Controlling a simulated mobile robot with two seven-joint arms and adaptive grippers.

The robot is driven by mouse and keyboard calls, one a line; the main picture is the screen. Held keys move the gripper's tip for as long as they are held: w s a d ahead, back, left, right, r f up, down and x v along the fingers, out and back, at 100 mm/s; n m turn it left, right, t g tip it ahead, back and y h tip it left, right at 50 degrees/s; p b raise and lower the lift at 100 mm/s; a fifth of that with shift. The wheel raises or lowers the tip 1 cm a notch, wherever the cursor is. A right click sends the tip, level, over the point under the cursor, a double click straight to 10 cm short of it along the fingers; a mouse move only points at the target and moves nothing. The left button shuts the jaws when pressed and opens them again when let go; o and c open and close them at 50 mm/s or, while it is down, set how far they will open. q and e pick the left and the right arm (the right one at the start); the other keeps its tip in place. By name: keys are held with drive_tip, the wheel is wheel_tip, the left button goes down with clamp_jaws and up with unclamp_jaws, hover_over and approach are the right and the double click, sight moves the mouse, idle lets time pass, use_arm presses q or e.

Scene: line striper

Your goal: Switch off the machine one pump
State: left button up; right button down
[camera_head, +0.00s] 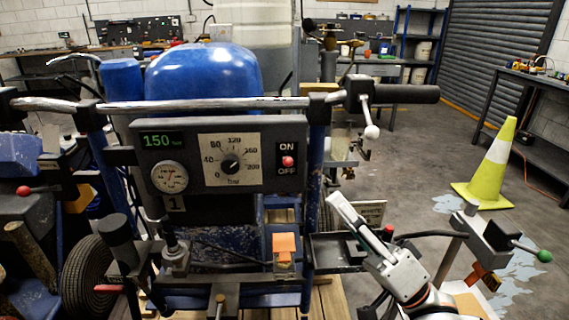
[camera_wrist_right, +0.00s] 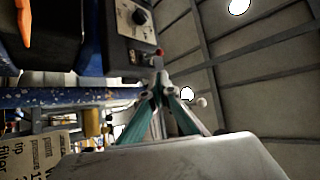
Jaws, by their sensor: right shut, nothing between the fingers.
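The green display (camera_head: 162,140) reads 150, beside a pressure dial (camera_head: 231,163) and a round gauge (camera_head: 170,177). My right gripper (camera_head: 338,203) is shut and empty, below and right of the switch, apart from it. In the right wrist view its fingertips (camera_wrist_right: 158,82) meet below the red knob (camera_wrist_right: 159,52). My left gripper is not in view.
A chrome handlebar (camera_head: 200,104) runs above the panel, with a black grip and lever (camera_head: 369,120) at right. A small black tray (camera_head: 338,250) lies near my right gripper. A green-knobbed lever (camera_head: 543,256) and yellow cone (camera_head: 490,172) stand at right. Another machine is at left.

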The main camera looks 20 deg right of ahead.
sight(288, 161)
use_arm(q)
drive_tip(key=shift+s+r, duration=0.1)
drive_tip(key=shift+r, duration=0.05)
use_arm(e)
drive_tip(key=shift+s+d+r, duration=0.15)
drive_tip(key=shift+s+r, duration=0.05)
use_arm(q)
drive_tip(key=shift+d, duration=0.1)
use_arm(e)
drive_tip(key=p+x, duration=0.1)
drive_tip(key=x, duration=0.9)
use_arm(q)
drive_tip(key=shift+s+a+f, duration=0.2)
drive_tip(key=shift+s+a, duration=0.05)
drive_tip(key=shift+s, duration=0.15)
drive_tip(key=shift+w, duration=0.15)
use_arm(e)
drive_tip(key=shift+f, duration=0.1)
